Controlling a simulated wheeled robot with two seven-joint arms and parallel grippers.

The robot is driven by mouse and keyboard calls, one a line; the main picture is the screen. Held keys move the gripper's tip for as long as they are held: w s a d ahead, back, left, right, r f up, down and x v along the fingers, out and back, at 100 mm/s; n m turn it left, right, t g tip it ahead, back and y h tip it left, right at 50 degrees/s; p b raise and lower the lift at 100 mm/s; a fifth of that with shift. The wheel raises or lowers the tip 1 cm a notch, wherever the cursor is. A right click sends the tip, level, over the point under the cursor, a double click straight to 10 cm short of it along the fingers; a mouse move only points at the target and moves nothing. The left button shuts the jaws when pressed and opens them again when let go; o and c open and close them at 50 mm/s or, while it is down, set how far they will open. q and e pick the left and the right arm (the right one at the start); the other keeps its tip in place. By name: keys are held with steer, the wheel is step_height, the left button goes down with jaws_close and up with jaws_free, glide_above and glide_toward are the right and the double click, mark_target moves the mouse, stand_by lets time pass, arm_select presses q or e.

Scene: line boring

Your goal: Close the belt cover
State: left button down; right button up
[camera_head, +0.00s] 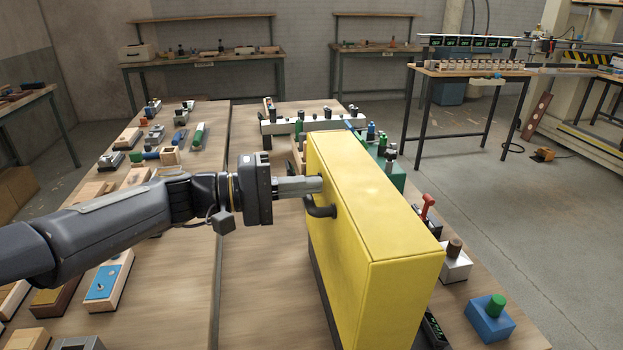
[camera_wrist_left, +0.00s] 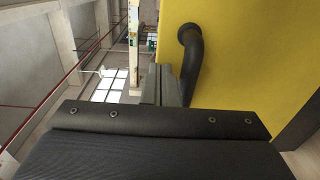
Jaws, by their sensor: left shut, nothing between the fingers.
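The belt cover (camera_head: 385,225) is a large yellow box-shaped panel that stands upright on the wooden table. It has a black bar handle (camera_head: 322,210) on its left face. My left gripper (camera_head: 318,184) comes in from the left, shut and empty, with its fingertips close to the cover's left face just above the handle. In the left wrist view the handle (camera_wrist_left: 190,62) curves beside the shut fingers (camera_wrist_left: 172,85), against the yellow face. I cannot tell whether the fingers touch the cover or handle. My right gripper is not in view.
The table (camera_head: 265,250) has bare wood left of the cover. Several small blocks and switch boxes lie on the left part. A blue box with a green knob (camera_head: 491,317) and a white box with a brown knob (camera_head: 455,261) stand right of the cover.

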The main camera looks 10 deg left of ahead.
arm_select(q)
steer(key=shift+w+d, duration=0.2)
steer(key=shift+d, duration=0.35)
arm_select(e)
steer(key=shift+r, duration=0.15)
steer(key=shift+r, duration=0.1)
